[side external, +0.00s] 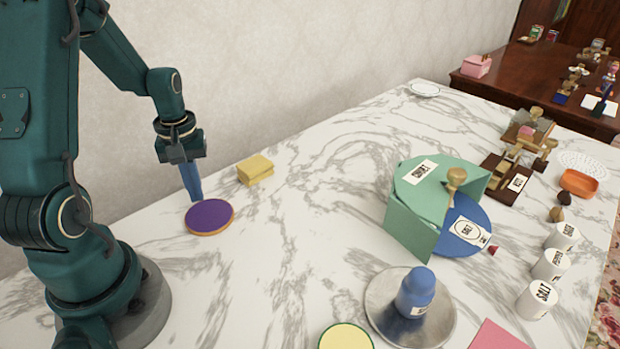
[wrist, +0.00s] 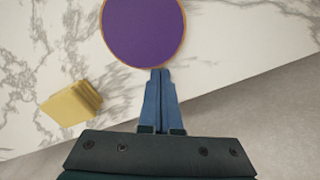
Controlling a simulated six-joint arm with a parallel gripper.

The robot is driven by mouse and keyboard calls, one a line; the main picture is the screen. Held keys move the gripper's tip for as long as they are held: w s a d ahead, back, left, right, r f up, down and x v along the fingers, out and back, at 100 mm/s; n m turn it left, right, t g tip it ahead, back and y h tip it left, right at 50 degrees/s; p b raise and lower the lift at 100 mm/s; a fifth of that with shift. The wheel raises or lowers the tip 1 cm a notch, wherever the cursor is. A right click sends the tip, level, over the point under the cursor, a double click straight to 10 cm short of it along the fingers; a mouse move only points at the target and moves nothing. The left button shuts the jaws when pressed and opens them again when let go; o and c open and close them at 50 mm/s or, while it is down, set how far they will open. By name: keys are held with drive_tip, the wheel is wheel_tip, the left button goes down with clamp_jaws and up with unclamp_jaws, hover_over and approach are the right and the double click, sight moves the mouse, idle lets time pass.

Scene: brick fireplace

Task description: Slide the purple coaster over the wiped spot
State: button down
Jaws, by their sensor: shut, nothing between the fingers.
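The purple coaster (side external: 209,216), round with a tan rim, lies flat on the marble table at the left. It also shows at the top of the wrist view (wrist: 143,32). My gripper (side external: 196,199) is shut and empty, its blue fingers pointing down at the coaster's far edge. In the wrist view the closed fingertips (wrist: 160,73) are right at the coaster's rim; I cannot tell whether they touch it. No wiped spot can be made out on the marble.
A yellow sponge-like block (side external: 255,169) lies near my gripper, also in the wrist view (wrist: 72,103). A green stand (side external: 412,228), a blue disc (side external: 470,212) and a metal plate (side external: 380,318) stand to the right. The marble between is clear.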

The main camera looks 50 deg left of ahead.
sight(217, 219)
drive_tip(key=shift+d, duration=5.75)
drive_tip(key=shift+a, duration=1.8)
wheel_tip(217, 219, up, 8)
drive_tip(key=shift+d, duration=0.1)
drive_tip(key=s+d+r+m+t, duration=0.4)
drive_tip(key=d+r+m, duration=0.3)
drive_tip(key=m, duration=0.5)
drive_tip(key=d+t, duration=0.1)
drive_tip(key=d, duration=0.1)
drive_tip(key=shift+s+d+r+t, duration=0.2)
drive_tip(key=shift+d+t, duration=0.1)
drive_tip(key=shift+d, duration=0.1)
